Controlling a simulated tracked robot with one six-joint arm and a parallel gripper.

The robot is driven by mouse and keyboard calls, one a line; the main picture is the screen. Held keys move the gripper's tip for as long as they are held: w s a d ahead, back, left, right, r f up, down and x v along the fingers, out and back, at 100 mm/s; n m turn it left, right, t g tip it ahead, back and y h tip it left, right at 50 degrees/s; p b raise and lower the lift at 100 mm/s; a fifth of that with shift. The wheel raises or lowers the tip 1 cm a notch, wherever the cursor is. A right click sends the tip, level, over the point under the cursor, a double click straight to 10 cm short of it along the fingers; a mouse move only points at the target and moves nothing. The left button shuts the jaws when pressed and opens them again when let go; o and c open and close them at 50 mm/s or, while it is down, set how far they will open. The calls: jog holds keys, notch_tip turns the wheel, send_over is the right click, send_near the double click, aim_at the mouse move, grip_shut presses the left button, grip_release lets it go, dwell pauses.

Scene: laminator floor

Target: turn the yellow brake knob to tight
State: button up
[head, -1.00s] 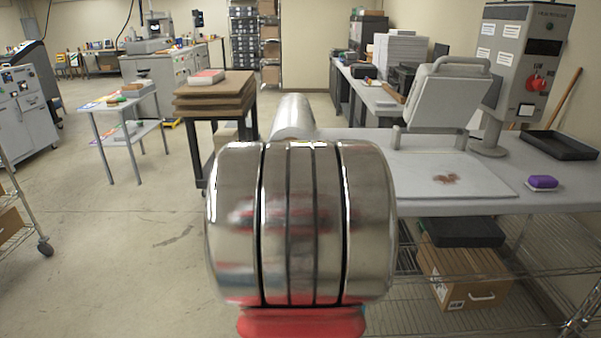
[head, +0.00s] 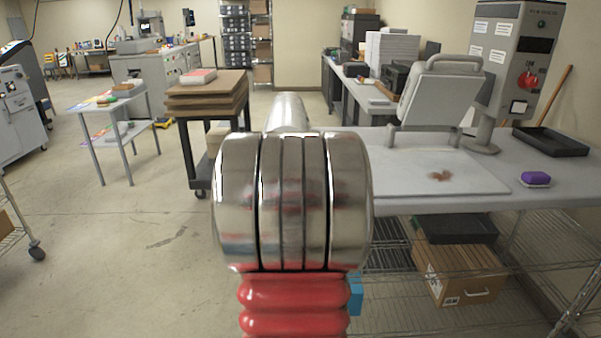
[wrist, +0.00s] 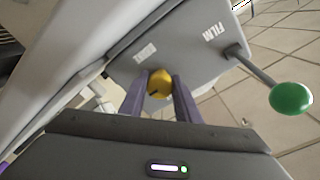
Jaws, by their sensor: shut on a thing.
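The yellow brake knob (wrist: 160,83) shows in the wrist view, mounted on a grey panel (wrist: 190,57) that bears the label "FILM" and a second label too small to read surely. A dark mark shows on the knob's face. My gripper (wrist: 161,92) has its two purple fingers on either side of the knob, shut on it. Where the knob's mark points against any tight setting cannot be told. In the head view my own arm fills the middle, and neither knob nor gripper shows there.
A green ball-ended lever (wrist: 291,98) sticks out right of the knob, close to my gripper.

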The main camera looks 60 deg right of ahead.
jog(key=shift+f, duration=0.1)
jog(key=c, duration=0.4)
jog(key=shift+c, duration=0.2)
jog(key=shift+s+n, duration=0.1)
jog(key=shift+n, duration=0.2)
jog(key=shift+s+n, duration=0.1)
jog(key=shift+n, duration=1.1)
jog(key=n, duration=0.5)
jog(key=shift+d, duration=0.1)
jog(key=n, duration=0.6)
jog(key=shift+r, duration=0.2)
jog(key=shift+n+t, duration=0.6)
jog(key=shift+n, duration=1.7)
